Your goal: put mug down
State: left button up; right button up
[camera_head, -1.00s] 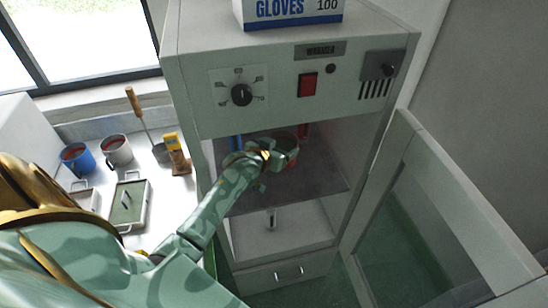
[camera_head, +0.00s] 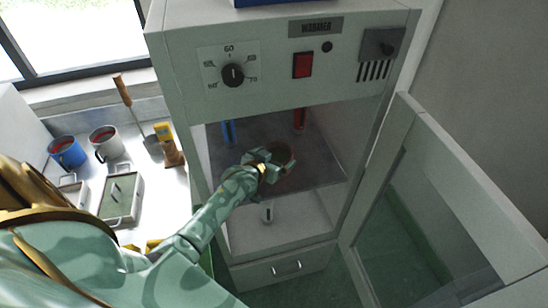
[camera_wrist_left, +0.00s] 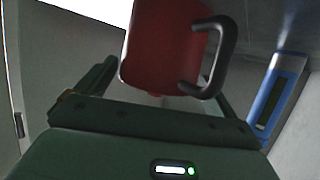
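My left gripper (camera_head: 272,166) reaches into the open front of the warmer cabinet (camera_head: 265,50). It is shut on a red mug (camera_head: 287,158), partly hidden by the fingers in the head view. In the left wrist view the mug (camera_wrist_left: 160,50) sits between the fingers, with its dark handle (camera_wrist_left: 222,55) toward the right. The mug appears in front of the dark shelf (camera_head: 325,165); I cannot tell whether it touches it. My right gripper is not in view.
The warmer's glass door (camera_head: 425,220) stands open at right. Blue (camera_head: 229,131) and red (camera_head: 299,118) items are inside at the back.

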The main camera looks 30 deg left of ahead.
pick_arm(q)
jog(key=shift+r, duration=0.1)
jog(key=shift+s+r, duration=0.15)
jog(key=shift+s, duration=0.1)
jog(key=a+p+v, duration=0.1)
jog(key=p+v, duration=0.3)
jog(key=v, duration=0.6)
jog(key=s+d+f+m+h, duration=0.2)
jog(key=s+d+f, duration=0.1)
jog(key=d, duration=0.7)
jog(key=s+f+m+g, duration=0.1)
jog(key=s+f+g, duration=0.3)
jog(key=s+f, duration=0.7)
jog(key=s+f+m+g, duration=0.1)
jog(key=s+f+g, duration=0.3)
jog(key=s+f, duration=0.7)
jog(key=s+f+g, duration=0.2)
jog(key=s+f, duration=0.3)
jog(key=s, duration=0.3)
jog(key=s+f+g, duration=0.2)
jog(key=s+f, duration=0.2)
jog(key=s, duration=0.4)
jog(key=shift+s+a+f+m+y, duration=0.15)
jog(key=shift+s+f+m+y, duration=0.15)
jog(key=shift+f+y, duration=0.1)
